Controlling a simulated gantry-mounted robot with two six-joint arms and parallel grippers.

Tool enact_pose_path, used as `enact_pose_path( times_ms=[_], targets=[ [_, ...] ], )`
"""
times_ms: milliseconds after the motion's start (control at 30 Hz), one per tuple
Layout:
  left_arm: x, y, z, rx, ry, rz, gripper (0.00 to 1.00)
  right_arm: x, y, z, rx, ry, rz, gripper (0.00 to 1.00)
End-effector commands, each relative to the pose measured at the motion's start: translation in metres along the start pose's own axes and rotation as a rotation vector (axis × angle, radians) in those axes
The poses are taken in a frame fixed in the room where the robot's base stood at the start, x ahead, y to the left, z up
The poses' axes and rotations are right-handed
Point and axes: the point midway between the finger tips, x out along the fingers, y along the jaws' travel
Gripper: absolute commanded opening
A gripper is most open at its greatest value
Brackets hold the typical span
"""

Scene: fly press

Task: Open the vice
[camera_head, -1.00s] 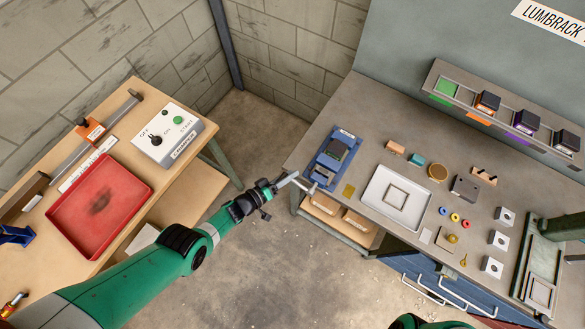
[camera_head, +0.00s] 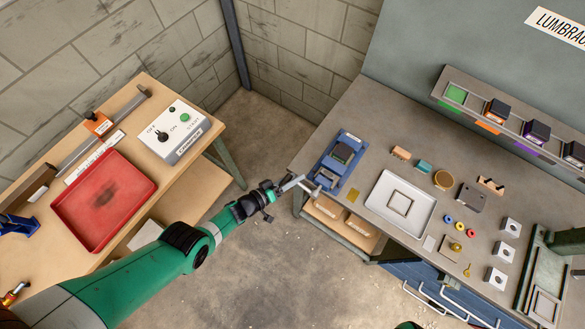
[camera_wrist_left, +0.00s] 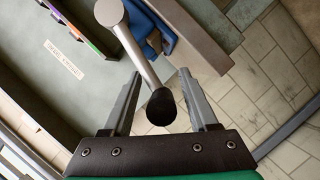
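The blue vice (camera_head: 338,160) sits at the near left corner of the grey workbench. Its bar handle sticks out past the bench edge toward my left gripper (camera_head: 292,184). In the left wrist view, part of the blue vice (camera_wrist_left: 160,30) shows at the top. The grey handle bar (camera_wrist_left: 136,50), with rounded ends, runs between the two fingers of my left gripper (camera_wrist_left: 160,76). The fingers are open, with visible gaps on both sides of the bar. In the head view, only a sliver of green from my right arm shows at the bottom edge; its gripper is out of view.
A white tray (camera_head: 377,203) lies right of the vice, with small parts beyond it. Colored bins (camera_head: 493,112) line the back. A second table on the left holds a red tray (camera_head: 62,207) and a control box (camera_head: 188,146). Open floor lies between.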

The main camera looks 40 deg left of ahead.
Motion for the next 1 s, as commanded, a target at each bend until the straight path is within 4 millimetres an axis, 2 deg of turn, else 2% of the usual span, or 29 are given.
enact_pose_path(
  times_ms=[133, 233, 500, 700, 1000],
  targets=[
    [-0.002, 0.001, -0.002, -0.001, 0.002, 0.001, 0.59, 0.002, 0.0, -0.002, 0.0, 0.0, 0.0, 0.5],
    [-0.013, 0.004, -0.005, -0.001, 0.003, 0.0, 0.59, 0.01, 0.0, -0.009, 0.0, 0.0, 0.0, 0.5],
    [-0.076, 0.004, -0.006, -0.004, 0.004, -0.005, 0.59, 0.041, 0.0, -0.038, 0.0, 0.0, 0.0, 0.5],
    [-0.109, 0.002, -0.003, -0.001, 0.003, -0.002, 0.59, 0.052, 0.0, -0.048, 0.0, 0.0, 0.0, 0.5],
    [-0.116, 0.0, 0.0, 0.0, 0.001, 0.001, 0.59, 0.052, 0.0, -0.048, 0.0, 0.0, 0.0, 0.5]
  ],
)
